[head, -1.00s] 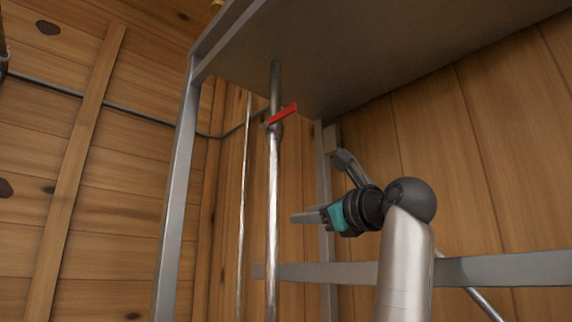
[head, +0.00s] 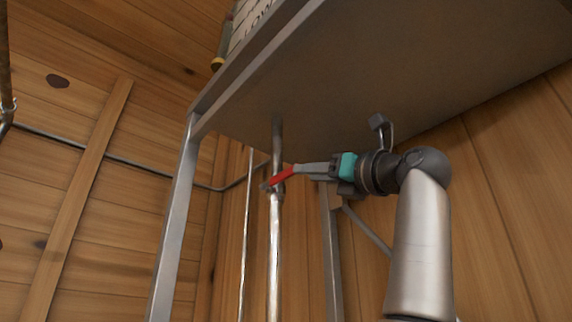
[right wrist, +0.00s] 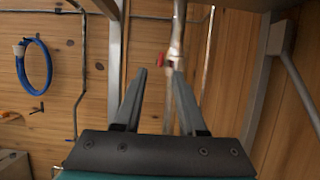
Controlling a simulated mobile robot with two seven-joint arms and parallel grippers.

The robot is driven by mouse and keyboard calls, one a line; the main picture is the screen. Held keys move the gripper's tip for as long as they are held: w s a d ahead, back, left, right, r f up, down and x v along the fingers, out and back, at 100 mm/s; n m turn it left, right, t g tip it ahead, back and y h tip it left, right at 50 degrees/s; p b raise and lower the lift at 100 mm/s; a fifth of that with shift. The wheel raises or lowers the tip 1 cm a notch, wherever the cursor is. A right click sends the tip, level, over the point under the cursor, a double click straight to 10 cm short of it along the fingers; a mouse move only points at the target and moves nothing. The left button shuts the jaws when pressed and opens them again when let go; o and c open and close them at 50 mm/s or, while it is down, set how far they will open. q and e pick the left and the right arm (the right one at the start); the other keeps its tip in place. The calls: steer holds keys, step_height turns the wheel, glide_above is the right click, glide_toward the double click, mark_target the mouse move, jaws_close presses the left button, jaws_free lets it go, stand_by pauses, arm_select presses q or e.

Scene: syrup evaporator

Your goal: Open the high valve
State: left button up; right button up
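The high valve's red lever handle (head: 280,178) sits on a vertical metal pipe (head: 274,245) just under the raised metal pan. The lever slants up to the right from the pipe. My right gripper (head: 299,169) reaches in from the right at lever height, its fingertips at the lever's right end. In the right wrist view the fingers (right wrist: 156,72) are apart, and the red handle (right wrist: 162,61) shows small between the tips, closer to the right finger. I cannot tell whether a finger touches it. My left gripper is not in view.
The metal pan (head: 380,90) hangs close above my right arm. A frame leg (head: 170,230) stands left of the pipe and another leg (head: 331,250) stands right of it. A blue hose coil (right wrist: 35,65) hangs on the wooden wall.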

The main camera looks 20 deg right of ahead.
mark_target(286, 173)
steer(key=p+x, duration=0.4)
steer(key=x, duration=0.3)
steer(key=shift+w+a+r, duration=0.15)
steer(key=shift+w+r, duration=0.1)
steer(key=shift+w+a+r+p, duration=0.1)
steer(key=shift+w+a+p, duration=0.05)
steer(key=shift+w+p, duration=0.3)
jaws_close()
stand_by(0.9)
